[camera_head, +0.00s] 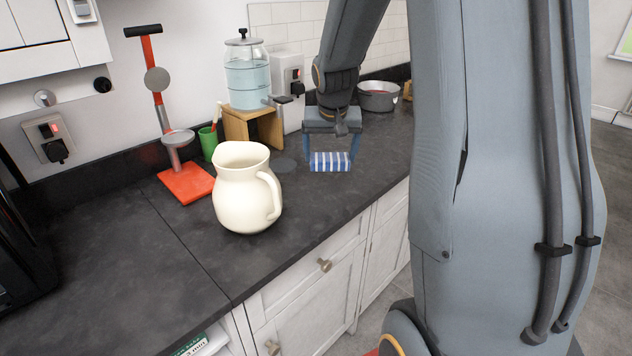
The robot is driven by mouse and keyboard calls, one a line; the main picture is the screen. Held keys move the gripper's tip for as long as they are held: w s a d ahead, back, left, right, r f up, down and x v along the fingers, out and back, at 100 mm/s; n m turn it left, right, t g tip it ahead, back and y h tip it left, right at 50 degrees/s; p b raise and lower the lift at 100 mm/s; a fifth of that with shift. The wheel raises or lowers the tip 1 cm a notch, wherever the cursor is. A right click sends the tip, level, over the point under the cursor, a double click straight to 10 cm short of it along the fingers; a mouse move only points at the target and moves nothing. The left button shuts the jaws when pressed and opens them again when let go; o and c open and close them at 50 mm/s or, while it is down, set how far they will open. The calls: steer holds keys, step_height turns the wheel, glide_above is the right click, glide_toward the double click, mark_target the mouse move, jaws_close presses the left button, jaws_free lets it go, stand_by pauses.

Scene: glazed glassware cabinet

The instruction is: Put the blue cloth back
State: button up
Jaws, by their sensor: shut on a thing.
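The blue cloth (330,162), folded with white stripes, is between the fingers of my gripper (331,160) at the right part of the dark worktop. My gripper points down and is shut on the cloth from its left and right sides. The cloth is at or just above the worktop; I cannot tell whether it touches. The arm hides part of the worktop behind it.
A cream jug (243,195) stands left of the cloth, nearer the front. A red stand (185,184), a green cup (208,143), a glass dispenser (248,85) on a wooden stand (236,126) and a grey pot (378,98) stand behind. Worktop (320,192) before the cloth is clear.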

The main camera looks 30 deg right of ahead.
mark_target(328, 166)
steer(key=shift+w+f, duration=0.1)
steer(key=shift+w, duration=0.25)
steer(key=f, duration=0.2)
steer(key=f+p, duration=0.1)
steer(key=f, duration=0.2)
steer(key=shift+w+a+f, duration=0.1)
steer(key=shift+w+a, duration=0.05)
steer(key=shift+a, duration=0.05)
steer(key=shift+f, duration=2.3)
steer(key=o, duration=0.8)
steer(key=shift+d, duration=0.1)
steer(key=shift+o, duration=0.2)
steer(key=shift+r, duration=0.1)
steer(key=b+v, duration=0.1)
steer(key=v, duration=1.1)
steer(key=shift+b, duration=0.4)
